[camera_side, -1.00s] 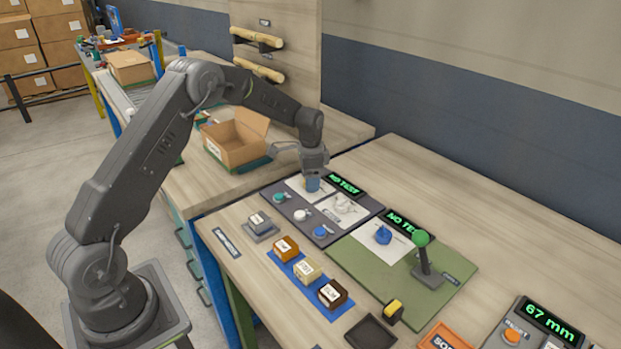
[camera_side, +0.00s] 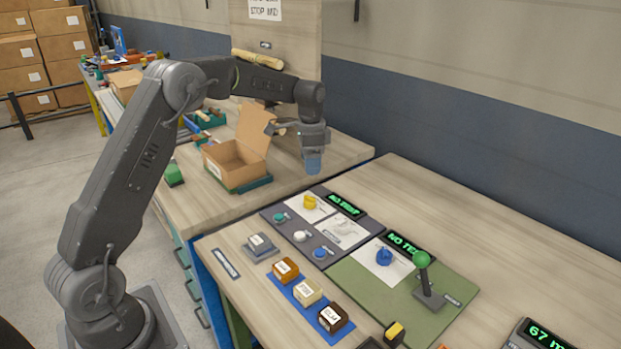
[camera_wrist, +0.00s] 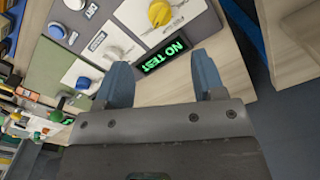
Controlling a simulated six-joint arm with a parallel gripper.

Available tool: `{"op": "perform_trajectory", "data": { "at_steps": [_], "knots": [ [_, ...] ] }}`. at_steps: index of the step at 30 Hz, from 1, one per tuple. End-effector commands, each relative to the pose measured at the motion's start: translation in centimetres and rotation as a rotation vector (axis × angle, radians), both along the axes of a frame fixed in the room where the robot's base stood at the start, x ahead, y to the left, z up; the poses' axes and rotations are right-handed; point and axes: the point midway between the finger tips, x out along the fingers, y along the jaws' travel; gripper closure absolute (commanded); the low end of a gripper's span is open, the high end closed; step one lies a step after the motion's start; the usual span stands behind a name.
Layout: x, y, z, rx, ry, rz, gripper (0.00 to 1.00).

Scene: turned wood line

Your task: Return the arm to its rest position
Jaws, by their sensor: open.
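My gripper (camera_side: 313,165) hangs above the back edge of the test bench, with its blue fingers pointing down. In the wrist view my gripper (camera_wrist: 160,85) shows its two blue fingers apart with nothing between them. Below it is a dark panel (camera_side: 300,236) with a yellow knob (camera_side: 310,202) on a white card, and teal, white and blue buttons. The yellow knob also shows in the wrist view (camera_wrist: 160,13). A display reading "NO TEST" (camera_side: 345,205) stands beside the knob. My gripper is clear of the panel and touches nothing.
An open cardboard box (camera_side: 232,165) stands left of my gripper on the neighbouring bench. A green-knobbed lever (camera_side: 426,280) rises from the green board (camera_side: 380,312). Several labelled blocks sit on a blue strip (camera_side: 317,312). The right back of the bench is clear.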

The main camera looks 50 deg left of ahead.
Motion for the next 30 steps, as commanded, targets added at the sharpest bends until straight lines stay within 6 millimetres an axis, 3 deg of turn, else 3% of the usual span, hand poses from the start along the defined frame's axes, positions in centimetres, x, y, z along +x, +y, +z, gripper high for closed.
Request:
{"op": "perform_trajectory", "data": {
  "at_steps": [4,16,20,23,30],
  "knots": [
    [0.0,0.0,1.5,0.000,-0.001,0.000,0.37],
    [0.0,0.0,1.9,0.000,-0.001,0.000,0.37],
    [-0.8,-1.0,3.3,0.006,-0.020,0.016,0.37],
    [-2.4,-2.7,5.8,0.015,-0.057,0.050,0.37],
    [-9.8,-8.3,11.8,0.019,-0.179,0.178,0.37]
  ]
}}
